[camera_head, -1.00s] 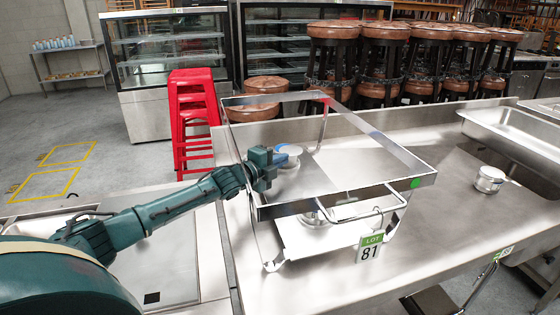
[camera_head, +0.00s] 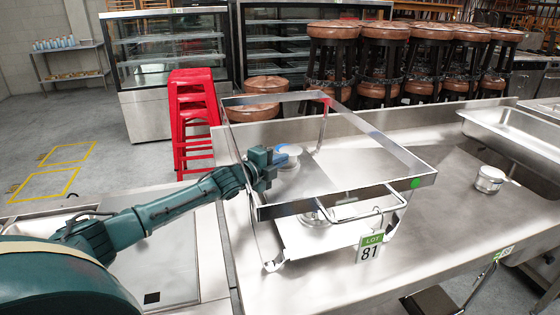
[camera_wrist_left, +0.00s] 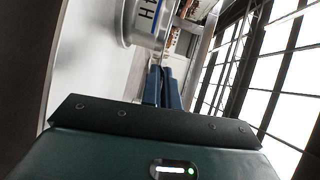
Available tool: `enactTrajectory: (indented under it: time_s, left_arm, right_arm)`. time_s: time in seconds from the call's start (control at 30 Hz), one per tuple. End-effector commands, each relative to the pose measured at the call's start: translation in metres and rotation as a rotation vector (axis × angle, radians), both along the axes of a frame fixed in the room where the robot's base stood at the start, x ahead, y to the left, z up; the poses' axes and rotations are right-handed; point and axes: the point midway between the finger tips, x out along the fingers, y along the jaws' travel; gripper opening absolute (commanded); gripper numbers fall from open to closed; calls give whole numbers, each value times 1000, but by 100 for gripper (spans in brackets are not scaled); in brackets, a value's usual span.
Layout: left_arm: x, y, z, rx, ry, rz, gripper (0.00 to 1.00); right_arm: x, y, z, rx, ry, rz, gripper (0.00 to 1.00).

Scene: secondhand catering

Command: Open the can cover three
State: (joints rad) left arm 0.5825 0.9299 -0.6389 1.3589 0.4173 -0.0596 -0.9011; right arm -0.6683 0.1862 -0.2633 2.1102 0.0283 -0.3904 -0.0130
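A silver can with a blue mark (camera_head: 289,154) stands on the steel counter, inside the open metal frame. My left gripper (camera_head: 281,160) is right beside it, on its left in the head view. In the left wrist view the can (camera_wrist_left: 148,22), with dark lettering on its side, is ahead and left of the fingers. The left fingers (camera_wrist_left: 164,72) are together with nothing seen between them. Two more round metal cans show: one (camera_head: 314,217) low within the frame, partly hidden, and one (camera_head: 490,179) at the right. Which is can three cannot be told. My right gripper is out of view.
The metal frame's rim (camera_head: 340,203) surrounds the gripper area, with legs standing on the counter (camera_head: 455,225). A lot 81 tag (camera_head: 369,246) hangs at its front. A sink basin (camera_head: 520,135) is at the right. Red stools (camera_head: 192,110) stand behind.

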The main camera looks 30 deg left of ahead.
Motion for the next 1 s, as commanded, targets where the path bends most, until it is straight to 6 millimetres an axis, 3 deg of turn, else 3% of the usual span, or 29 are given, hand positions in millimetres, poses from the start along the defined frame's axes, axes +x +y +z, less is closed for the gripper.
enactTrajectory:
  time_s: [0.27, 0.47, 1.0]
  left_arm:
    - [0, -1, -1, 0, 1, 1, 0]
    - [3, -15, -3, -5, -2, 41, 0]
    - [12, -36, -1, -2, 0, 355, 0]
  right_arm:
    - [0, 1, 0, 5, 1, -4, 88]
    - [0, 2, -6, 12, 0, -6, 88]
    - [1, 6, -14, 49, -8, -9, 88]
